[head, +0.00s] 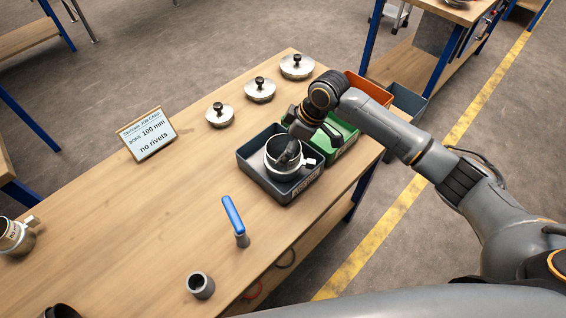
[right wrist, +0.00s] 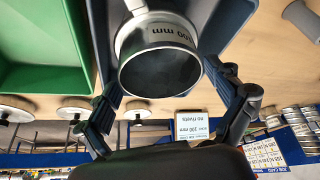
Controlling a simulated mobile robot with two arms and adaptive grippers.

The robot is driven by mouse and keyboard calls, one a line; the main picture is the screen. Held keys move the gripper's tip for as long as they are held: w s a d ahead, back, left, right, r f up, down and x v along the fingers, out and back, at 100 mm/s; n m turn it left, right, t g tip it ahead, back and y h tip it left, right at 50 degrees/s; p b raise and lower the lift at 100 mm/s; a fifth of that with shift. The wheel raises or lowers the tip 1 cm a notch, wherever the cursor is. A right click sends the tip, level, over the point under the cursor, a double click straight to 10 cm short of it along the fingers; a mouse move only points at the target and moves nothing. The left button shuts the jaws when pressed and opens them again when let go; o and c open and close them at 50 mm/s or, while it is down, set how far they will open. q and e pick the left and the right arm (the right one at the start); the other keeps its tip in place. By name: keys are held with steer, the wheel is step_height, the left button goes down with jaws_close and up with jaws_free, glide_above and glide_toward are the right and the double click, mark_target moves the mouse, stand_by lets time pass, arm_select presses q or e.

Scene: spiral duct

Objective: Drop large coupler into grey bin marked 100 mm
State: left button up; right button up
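The large coupler (head: 270,160) is a short, wide silvery metal ring. It stands with its mouth up inside the dark grey bin (head: 252,176), whose front label is too small to read fully. In the right wrist view the coupler (right wrist: 160,73) shows its dark opening, with "100 mm" lettering just above the rim. My right gripper (head: 308,150) is above the bin, its fingers spread apart. In the right wrist view the fingers (right wrist: 163,82) flank the coupler; whether a tip touches it is hard to tell. My left gripper is not in view.
A green bin (head: 345,146) and an orange bin (head: 370,88) stand beside the grey bin. Lidded metal discs (head: 297,66), a job card (head: 147,134), a blue-handled tool (head: 233,215) and a small pipe piece (head: 200,285) are on the table. The table's middle left is clear.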

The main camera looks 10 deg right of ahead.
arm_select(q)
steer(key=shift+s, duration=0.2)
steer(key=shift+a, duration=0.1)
arm_select(e)
steer(key=v, duration=1.2)
steer(key=shift+f, duration=0.1)
